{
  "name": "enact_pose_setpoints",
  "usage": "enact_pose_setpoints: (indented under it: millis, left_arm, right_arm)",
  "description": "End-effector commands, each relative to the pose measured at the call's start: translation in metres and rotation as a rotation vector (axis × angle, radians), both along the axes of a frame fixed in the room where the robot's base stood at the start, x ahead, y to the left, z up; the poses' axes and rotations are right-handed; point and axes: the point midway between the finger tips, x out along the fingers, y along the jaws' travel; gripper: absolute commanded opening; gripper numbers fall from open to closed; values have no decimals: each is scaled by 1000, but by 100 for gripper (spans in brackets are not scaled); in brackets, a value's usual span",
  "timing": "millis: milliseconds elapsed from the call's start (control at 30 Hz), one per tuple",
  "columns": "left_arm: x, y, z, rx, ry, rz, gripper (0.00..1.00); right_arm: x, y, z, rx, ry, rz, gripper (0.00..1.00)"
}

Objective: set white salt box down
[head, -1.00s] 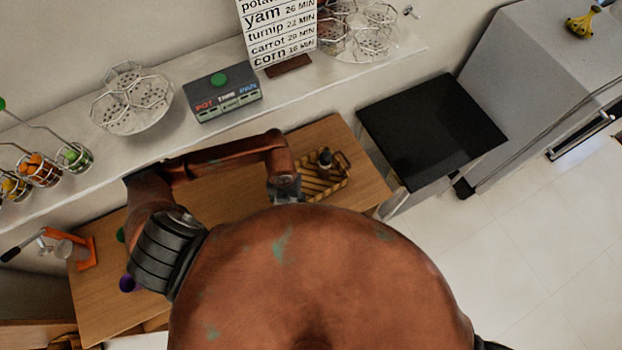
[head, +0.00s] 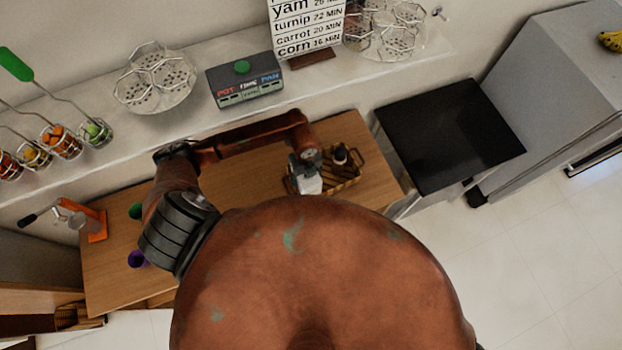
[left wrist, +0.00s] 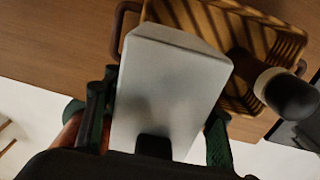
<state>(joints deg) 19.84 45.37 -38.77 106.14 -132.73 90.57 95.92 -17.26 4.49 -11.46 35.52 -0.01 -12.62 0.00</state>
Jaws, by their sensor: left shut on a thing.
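The white salt box (left wrist: 170,90) is a pale, flat-sided box held between the green-edged fingers of my left gripper (left wrist: 158,122) in the left wrist view. In the head view, the white box (head: 309,184) shows just below my left gripper (head: 303,166), at the left side of a wicker basket. The basket (head: 348,181) stands on the wooden counter; its slatted inside (left wrist: 200,20) lies beyond the box in the left wrist view. I cannot tell whether the box touches the basket or counter. My right gripper is out of view.
A dark-capped shaker (left wrist: 288,92) stands in the basket at its right, close to the box. The wooden counter (head: 235,185) is mostly bare to the left. A black-topped unit (head: 450,135) stands right of the counter. A shelf with a button box (head: 245,84) runs behind.

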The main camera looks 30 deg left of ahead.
Motion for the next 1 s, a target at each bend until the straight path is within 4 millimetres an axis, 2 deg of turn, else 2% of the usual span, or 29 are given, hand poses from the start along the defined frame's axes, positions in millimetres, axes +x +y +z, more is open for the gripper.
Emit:
enact_pose_setpoints:
  millis: [33,67,100,133,167,200,533,800,1000]
  left_arm:
    - [5,0,-17,-1,2,-1,17]
    - [9,1,-21,-2,3,-1,17]
    - [14,1,-26,-2,3,-1,12]
    - [17,1,-30,-2,3,0,12]
    - [20,2,-33,-2,3,0,6]
    - [23,2,-37,-2,3,-1,6]
    - [36,4,-48,-1,2,-2,6]
    - [40,4,-83,-2,3,-3,6]
    - [40,4,-83,-1,2,-3,6]
  right_arm:
    - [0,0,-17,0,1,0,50]
    - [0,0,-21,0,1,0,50]
    - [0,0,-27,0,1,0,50]
    - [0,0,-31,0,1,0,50]
    - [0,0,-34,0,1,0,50]
    - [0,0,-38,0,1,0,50]
    - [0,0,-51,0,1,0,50]
    - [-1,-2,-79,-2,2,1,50]
    - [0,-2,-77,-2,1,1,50]
